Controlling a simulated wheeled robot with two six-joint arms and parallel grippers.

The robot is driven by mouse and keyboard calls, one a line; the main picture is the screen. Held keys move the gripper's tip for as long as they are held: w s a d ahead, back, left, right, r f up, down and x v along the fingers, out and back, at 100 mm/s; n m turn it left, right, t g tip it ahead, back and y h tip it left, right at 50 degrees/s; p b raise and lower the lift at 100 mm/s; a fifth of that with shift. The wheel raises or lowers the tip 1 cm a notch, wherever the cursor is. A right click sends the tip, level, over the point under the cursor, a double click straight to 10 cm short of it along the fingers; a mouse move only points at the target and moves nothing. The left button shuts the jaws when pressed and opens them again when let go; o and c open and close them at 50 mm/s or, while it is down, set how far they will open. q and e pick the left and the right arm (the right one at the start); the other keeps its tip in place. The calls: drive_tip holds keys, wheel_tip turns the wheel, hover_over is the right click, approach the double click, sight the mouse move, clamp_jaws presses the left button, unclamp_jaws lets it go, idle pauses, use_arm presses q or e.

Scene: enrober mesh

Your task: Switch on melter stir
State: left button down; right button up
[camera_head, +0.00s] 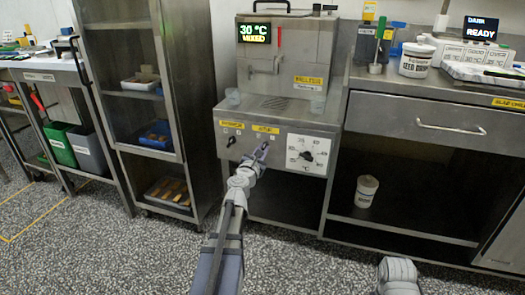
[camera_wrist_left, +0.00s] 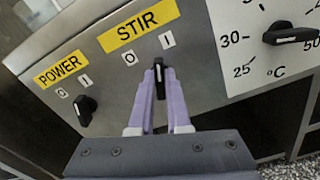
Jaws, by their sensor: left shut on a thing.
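The melter (camera_head: 283,62) is a steel cabinet with a yellow name label and a display reading 30 °C; its second line is too small to read surely. Its black stir knob (camera_wrist_left: 160,82) is under the yellow STIR label (camera_wrist_left: 138,25). The knob's white mark points up in the left wrist view, nearer the I than the O. My left gripper (camera_wrist_left: 160,88) is shut on this knob, one pale finger on each side. In the head view my left gripper (camera_head: 262,150) covers the knob.
The black power knob (camera_wrist_left: 85,109) sits left of the stir knob, its mark toward the O. The temperature dial (camera_head: 307,154) is close on the right. A rack (camera_head: 140,95) stands left of the melter, and a steel counter (camera_head: 440,108) stands right.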

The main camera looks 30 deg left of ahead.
use_arm(q)
drive_tip(key=shift+m, duration=1.1)
drive_tip(key=c, duration=0.9)
unclamp_jaws()
drive_tip(key=v, duration=0.7)
drive_tip(key=shift+s+d, duration=0.1)
drive_tip(key=shift+s, duration=0.3)
